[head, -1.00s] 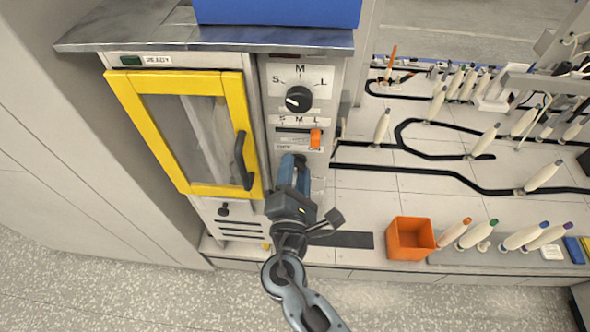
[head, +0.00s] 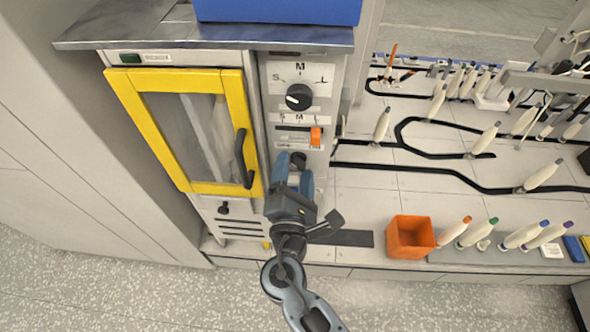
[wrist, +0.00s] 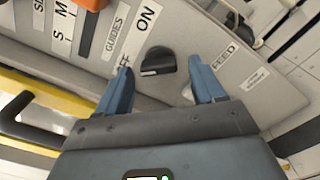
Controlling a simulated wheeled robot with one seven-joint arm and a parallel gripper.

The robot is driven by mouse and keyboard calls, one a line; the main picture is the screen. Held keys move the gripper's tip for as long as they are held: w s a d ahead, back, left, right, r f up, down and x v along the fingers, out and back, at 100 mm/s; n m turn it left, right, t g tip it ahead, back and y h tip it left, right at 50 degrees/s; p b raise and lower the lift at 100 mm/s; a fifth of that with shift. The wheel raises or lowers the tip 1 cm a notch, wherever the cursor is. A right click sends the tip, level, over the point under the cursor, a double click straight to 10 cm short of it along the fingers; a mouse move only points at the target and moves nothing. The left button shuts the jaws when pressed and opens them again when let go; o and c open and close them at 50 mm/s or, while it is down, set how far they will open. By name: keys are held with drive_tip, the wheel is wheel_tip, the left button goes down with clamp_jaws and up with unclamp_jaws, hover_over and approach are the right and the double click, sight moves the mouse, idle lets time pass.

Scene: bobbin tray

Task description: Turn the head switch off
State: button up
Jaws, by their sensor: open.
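A black rotary switch (wrist: 157,62) sits on the grey panel in the wrist view, with ON printed above it and OFF to its left, partly covered by a finger. A pale mark on the knob's left side seems to face OFF. I cannot read a HEAD label. My gripper (wrist: 160,88) is open, its two blue fingers either side of the knob in the picture; contact cannot be told. In the head view my gripper (head: 293,174) is in front of the lower panel, below the orange slider (head: 315,137). A dark knob (head: 298,158) shows just above its fingers.
A large S-M-L dial (head: 299,97) is higher on the panel. A yellow-framed door (head: 236,100) with a black handle (head: 244,158) is to the left. An orange bin (head: 395,240) and several bobbins stand on the right. A FEED label (wrist: 222,57) is right of the switch.

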drive_tip(key=s+b, duration=0.1)
drive_tip(key=s, duration=0.6)
drive_tip(key=shift+s, duration=0.15)
drive_tip(key=shift+a, duration=0.1)
drive_tip(key=s+d+f+m+g+y, duration=0.1)
drive_tip(key=s+d+f+m+g, duration=0.2)
drive_tip(key=s+d+m, duration=0.4)
drive_tip(key=s+d+f+m+g+y, duration=0.15)
drive_tip(key=s+d+f+m, duration=0.3)
drive_tip(key=s, duration=0.55)
drive_tip(key=s+d+r+m+h, duration=0.1)
drive_tip(key=s+d+r+m, duration=0.5)
drive_tip(key=r, duration=0.3)
drive_tip(key=s+d+r+m+t+h, duration=0.1)
drive_tip(key=s+d+r+m, duration=0.5)
drive_tip(key=s+r+m, duration=0.1)
drive_tip(key=shift+r+m, duration=0.65)
drive_tip(key=shift+r, duration=0.3)
drive_tip(key=shift+c, duration=0.2)
